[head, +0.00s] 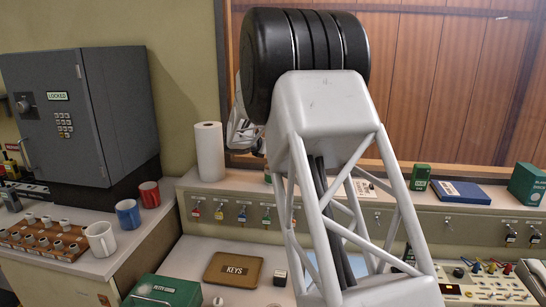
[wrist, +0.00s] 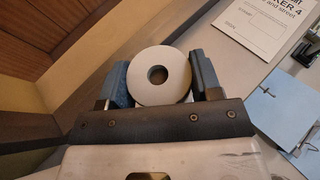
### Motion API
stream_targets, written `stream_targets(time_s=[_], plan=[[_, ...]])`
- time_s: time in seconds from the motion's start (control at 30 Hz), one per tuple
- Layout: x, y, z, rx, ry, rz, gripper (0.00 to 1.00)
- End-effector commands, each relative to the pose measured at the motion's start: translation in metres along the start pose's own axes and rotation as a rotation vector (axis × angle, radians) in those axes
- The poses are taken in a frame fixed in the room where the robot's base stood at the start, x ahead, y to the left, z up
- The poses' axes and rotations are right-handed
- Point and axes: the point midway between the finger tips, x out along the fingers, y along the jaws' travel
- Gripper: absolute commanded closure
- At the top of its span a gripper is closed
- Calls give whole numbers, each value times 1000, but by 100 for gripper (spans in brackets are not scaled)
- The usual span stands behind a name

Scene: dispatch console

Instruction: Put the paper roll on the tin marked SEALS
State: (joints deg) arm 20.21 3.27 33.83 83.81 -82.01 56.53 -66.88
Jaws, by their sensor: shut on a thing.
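My gripper (wrist: 160,90) is shut on a white paper roll (wrist: 177,88) in the wrist view. The roll shows end-on, with a round hole at its middle, between two blue-grey fingers. In the head view my gripper (head: 243,134) is mostly behind my own arm, in front of the wood panelling, and the held roll cannot be made out there. A tall white paper roll (head: 209,151) stands upright on the back ledge, just left of the gripper in the picture. I cannot read SEALS on anything in either view; my arm hides part of the console.
A grey safe (head: 80,110) stands left, with mugs (head: 128,213) in front. A brown KEYS tray (head: 233,270) and green box (head: 165,292) lie on the desk. Blue book (head: 460,192) and green boxes (head: 528,184) sit on the right ledge. Wrist view shows printed paper (wrist: 262,22).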

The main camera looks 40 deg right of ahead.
Motion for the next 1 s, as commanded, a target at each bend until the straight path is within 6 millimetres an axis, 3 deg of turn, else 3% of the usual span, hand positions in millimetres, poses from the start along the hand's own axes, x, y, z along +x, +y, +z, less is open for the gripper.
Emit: stream_targets(time_s=[0.43,0.9,0.93,1.0], plan=[[12,0,-30,0,0,0,66],[14,0,-35,0,0,0,66],[14,0,-35,0,0,0,40],[14,0,-35,0,0,0,29]])
